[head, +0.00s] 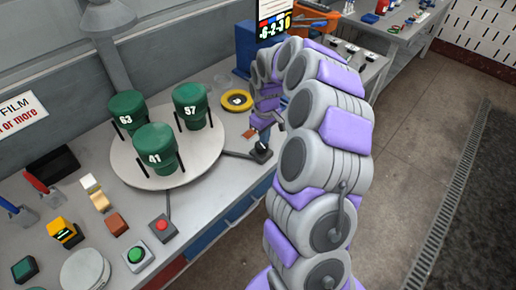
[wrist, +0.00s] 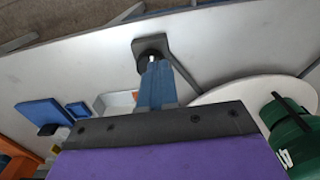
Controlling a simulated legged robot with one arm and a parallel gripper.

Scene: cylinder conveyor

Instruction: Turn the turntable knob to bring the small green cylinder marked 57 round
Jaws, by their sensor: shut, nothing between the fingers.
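The small green cylinder marked 57 (head: 191,106) stands upright on the round white turntable (head: 196,172), at its back right. Green cylinders marked 63 (head: 128,113) and 41 (head: 156,148) stand there too. The black turntable knob (head: 261,155) is at the table's front edge, right of the turntable; it also shows in the wrist view (wrist: 152,46). My gripper (head: 263,140) is shut and empty, its blue fingertips (wrist: 157,66) right at the knob. I cannot tell whether they touch it.
A red button (head: 162,228) and a green button (head: 136,255) sit on the table at the near side. A yellow ring (head: 237,100) and a blue stand (head: 245,50) are behind my gripper. Loose blocks lie at the left. Open floor is at the right.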

